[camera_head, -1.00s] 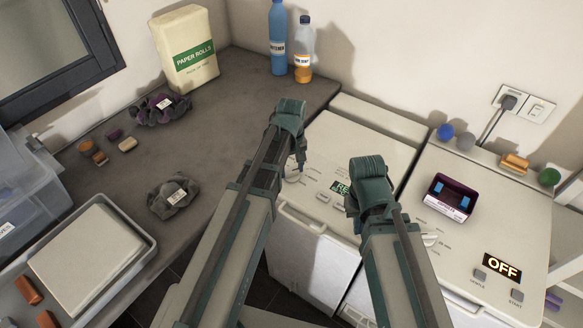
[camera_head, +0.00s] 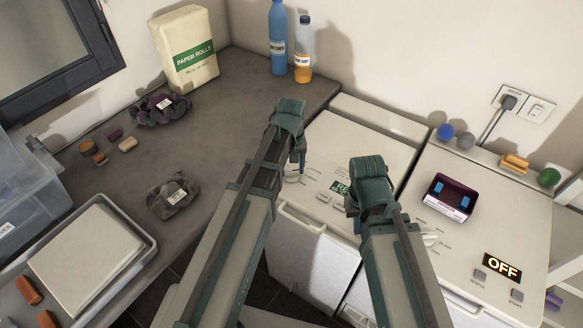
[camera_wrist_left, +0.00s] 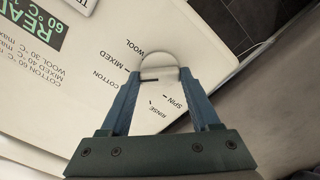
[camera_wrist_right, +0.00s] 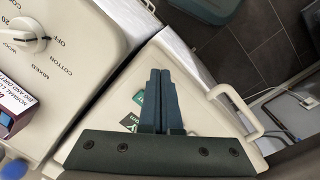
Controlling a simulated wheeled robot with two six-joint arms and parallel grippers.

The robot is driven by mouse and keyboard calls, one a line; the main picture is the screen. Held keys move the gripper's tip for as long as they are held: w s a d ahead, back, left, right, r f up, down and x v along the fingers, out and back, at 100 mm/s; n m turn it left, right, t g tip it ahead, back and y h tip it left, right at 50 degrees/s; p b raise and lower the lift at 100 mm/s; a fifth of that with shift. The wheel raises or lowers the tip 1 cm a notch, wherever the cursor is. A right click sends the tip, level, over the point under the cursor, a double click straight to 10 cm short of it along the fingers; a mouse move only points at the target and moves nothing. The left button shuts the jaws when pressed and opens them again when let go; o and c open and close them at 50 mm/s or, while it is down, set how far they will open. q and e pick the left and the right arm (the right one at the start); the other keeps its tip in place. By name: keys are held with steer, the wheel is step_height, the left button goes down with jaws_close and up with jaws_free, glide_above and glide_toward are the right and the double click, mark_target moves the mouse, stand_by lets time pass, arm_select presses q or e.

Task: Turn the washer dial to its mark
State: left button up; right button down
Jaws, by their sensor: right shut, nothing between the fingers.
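The washer (camera_head: 394,155) is the left machine. Its round white dial (camera_wrist_left: 158,68) shows in the left wrist view, with a dark line on it towards the COTTON side. WOOL, MIXED, COTTON, SPIN and RINSE are printed around it. My left gripper (camera_wrist_left: 160,76) has its fingers apart, one on each side of the dial; a narrow gap seems to show, but I cannot tell whether they touch. It also shows in the head view (camera_head: 297,158), hiding most of the dial. My right gripper (camera_wrist_right: 160,72) is shut and empty above the washer's lid.
The washer's lit display (camera_wrist_left: 42,22) begins with READ. The right machine (camera_head: 405,300) has an OFF display (camera_head: 502,267), its own dial (camera_wrist_right: 28,38) and a dark purple box (camera_head: 449,196) on top. Bottles and a paper rolls pack (camera_head: 184,50) stand on the counter (camera_head: 235,85).

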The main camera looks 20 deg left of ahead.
mark_target(292, 171)
arm_select(q)
steer(key=o, duration=0.4)
step_height(292, 171, up, 14)
steer(key=p, duration=1.4)
steer(key=shift+f, duration=0.1)
arm_select(e)
step_height(292, 171, up, 14)
steer(key=shift+f, duration=0.15)
arm_select(q)
steer(key=s+d+f+m+b, duration=0.2)
steer(key=s+d+m, duration=0.1)
steer(key=s, duration=0.2)
steer(key=s+d+f+m+b, duration=0.2)
steer(key=s+d+m, duration=0.1)
steer(key=s+d, duration=0.1)
steer(key=s+d+f+m+y+b, duration=0.1)
steer(key=s+d+f+m+b, duration=0.1)
steer(key=s, duration=0.4)
steer(key=shift+d+f+m, duration=0.1)
steer(key=shift+d+m, duration=0.3)
steer(key=shift+d, duration=0.25)
arm_select(e)
step_height(292, 171, down, 6)
